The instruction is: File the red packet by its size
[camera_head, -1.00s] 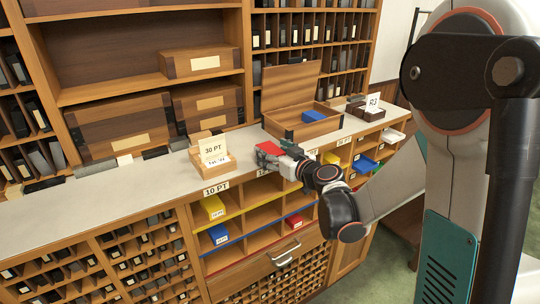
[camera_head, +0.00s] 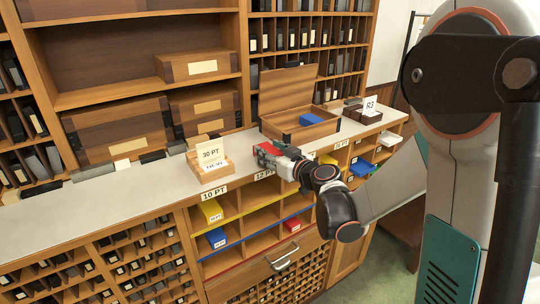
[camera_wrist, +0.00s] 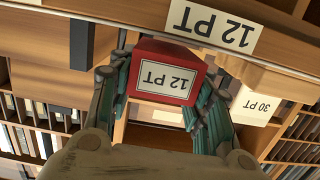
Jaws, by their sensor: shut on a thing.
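A red packet (camera_wrist: 168,77) with a "12 PT" label is clamped between both fingers of my gripper (camera_wrist: 158,88) in the wrist view, where lettering appears upside down. In the head view the red packet (camera_head: 267,149) and my gripper (camera_head: 277,158) are at the front edge of the counter, above the cubbies. A "12 PT" plate (camera_head: 263,175) on the counter's front edge is just below the packet; this plate (camera_wrist: 213,27) also shows beyond the packet in the wrist view. The "10 PT" plate (camera_head: 214,194) is to its left. My arm hides part of the cubbies to the right.
Cubby rows have yellow, blue and red edge strips. A yellow packet (camera_head: 211,211), a blue packet (camera_head: 217,238) and another red packet (camera_head: 293,223) lie in cubbies. On the counter stand a "30 PT" card holder (camera_head: 210,170) and an open wooden box (camera_head: 300,130).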

